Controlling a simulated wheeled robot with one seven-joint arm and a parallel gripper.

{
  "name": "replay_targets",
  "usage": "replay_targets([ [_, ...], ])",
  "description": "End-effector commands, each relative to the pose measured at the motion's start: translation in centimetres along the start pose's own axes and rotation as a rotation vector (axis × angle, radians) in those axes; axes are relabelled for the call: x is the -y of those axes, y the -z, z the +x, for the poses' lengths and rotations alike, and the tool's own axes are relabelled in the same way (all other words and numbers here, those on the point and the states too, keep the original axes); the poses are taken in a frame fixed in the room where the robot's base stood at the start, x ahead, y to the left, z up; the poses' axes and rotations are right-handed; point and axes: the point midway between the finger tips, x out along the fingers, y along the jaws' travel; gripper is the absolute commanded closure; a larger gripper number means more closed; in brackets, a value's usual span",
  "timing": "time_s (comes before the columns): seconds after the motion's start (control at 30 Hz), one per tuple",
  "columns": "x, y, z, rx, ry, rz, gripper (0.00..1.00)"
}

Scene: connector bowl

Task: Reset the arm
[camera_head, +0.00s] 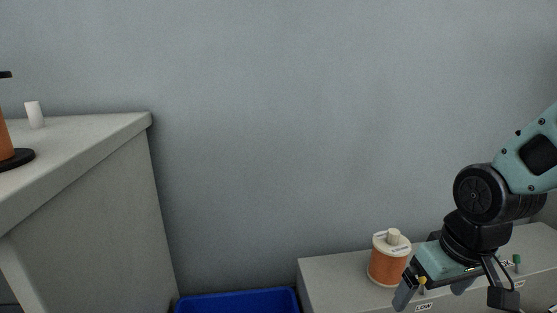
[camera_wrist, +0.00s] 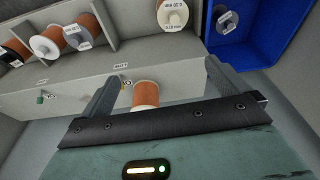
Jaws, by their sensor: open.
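My gripper (camera_head: 432,293) hangs at the lower right in the head view, tilted downward, in front of a grey ledge (camera_head: 340,283). Its two fingers are apart. In the wrist view the gripper (camera_wrist: 162,72) is open, with the fingers spread left and right. An orange spool (camera_wrist: 145,93) shows between the fingers, its lower part hidden by the gripper body; I see no finger touching it. An orange spool with a pale top (camera_head: 388,262) stands upright on the ledge, just left of my gripper in the head view.
A blue bin (camera_head: 238,302) is at the bottom centre; in the wrist view the blue bin (camera_wrist: 285,30) is at upper right. Orange spools (camera_wrist: 88,30) sit in grey compartments. A grey counter (camera_head: 90,122) stands at left with a white cylinder (camera_head: 34,115). Space above the ledge is clear.

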Motion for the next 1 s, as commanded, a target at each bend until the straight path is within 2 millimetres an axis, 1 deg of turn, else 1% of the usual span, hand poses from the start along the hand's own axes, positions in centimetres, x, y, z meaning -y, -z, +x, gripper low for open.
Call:
replay_targets([
  [0.03,2.4,-0.3,-1.7,0.017,0.017,-0.067,0.00],
  [0.1,5.2,-1.2,-2.9,0.045,0.038,-0.150,0.00],
  [0.2,8.8,-3.0,-4.7,0.085,0.061,-0.268,0.00],
  [0.3,12.0,-5.2,-6.6,0.124,0.077,-0.384,0.00],
  [0.43,15.3,-8.4,-9.1,0.173,0.089,-0.534,0.00],
  [0.47,15.4,-8.5,-9.8,0.177,0.089,-0.538,0.00],
  [0.5,15.2,-8.1,-10.6,0.176,0.089,-0.526,0.00],
  [0.67,15.1,-7.4,-13.6,0.176,0.089,-0.523,0.00],
  [0.77,15.2,-6.9,-15.9,0.176,0.089,-0.522,0.00],
  [0.87,15.2,-6.3,-18.7,0.175,0.089,-0.521,0.00],
  [1.0,15.2,-5.4,-23.1,0.175,0.089,-0.521,0.00],
])
